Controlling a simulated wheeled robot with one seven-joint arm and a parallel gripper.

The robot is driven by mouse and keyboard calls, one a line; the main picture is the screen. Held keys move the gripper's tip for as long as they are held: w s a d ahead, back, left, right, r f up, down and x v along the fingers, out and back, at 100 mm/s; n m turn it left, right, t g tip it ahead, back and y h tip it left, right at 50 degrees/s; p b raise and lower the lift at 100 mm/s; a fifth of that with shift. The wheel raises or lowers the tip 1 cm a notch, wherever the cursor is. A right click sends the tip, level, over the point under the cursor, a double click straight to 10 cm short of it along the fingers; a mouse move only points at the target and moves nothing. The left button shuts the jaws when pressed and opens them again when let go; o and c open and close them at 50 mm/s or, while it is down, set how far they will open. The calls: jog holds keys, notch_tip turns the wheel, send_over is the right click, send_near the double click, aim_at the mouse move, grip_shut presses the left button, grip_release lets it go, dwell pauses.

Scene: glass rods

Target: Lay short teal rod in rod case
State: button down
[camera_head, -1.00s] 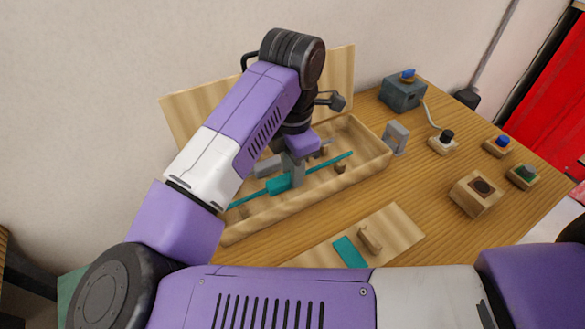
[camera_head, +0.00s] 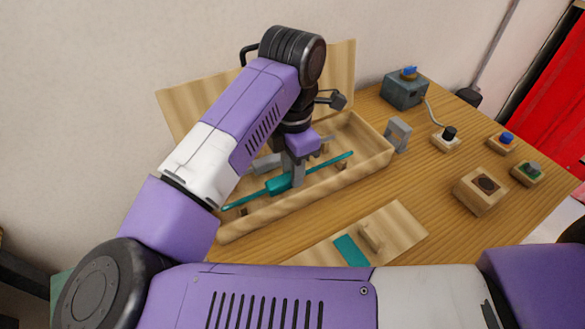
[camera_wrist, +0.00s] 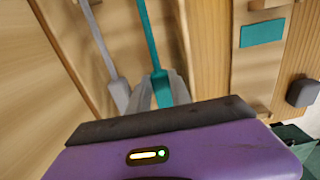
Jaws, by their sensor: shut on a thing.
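The rod case (camera_head: 300,200) is a long pale wooden box on the table, its lid (camera_head: 342,75) standing open against the wall. The teal rod (camera_head: 325,166) has a thicker teal middle block (camera_head: 279,184). My gripper (camera_head: 290,176) points down into the case and is shut on that block. The rod lies lengthwise within the case outline, close to small wooden supports; I cannot tell whether it touches them. In the wrist view the teal rod (camera_wrist: 149,38) runs away from the grey fingers (camera_wrist: 160,92). A grey rod (camera_wrist: 98,40) lies beside it, roughly parallel.
In front of the case lies a wooden board (camera_head: 398,228) with a teal patch (camera_head: 350,250) and small peg. To the right stand a grey bracket (camera_head: 398,134), a blue-grey box (camera_head: 404,91), a wooden block (camera_head: 480,190) and several knobbed blocks.

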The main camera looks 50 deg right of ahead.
jog(key=shift+f+b, duration=0.4)
jog(key=shift+b, duration=0.45)
dwell(0.3)
jog(key=c, duration=1.1)
grip_release()
jog(key=shift+r, duration=0.1)
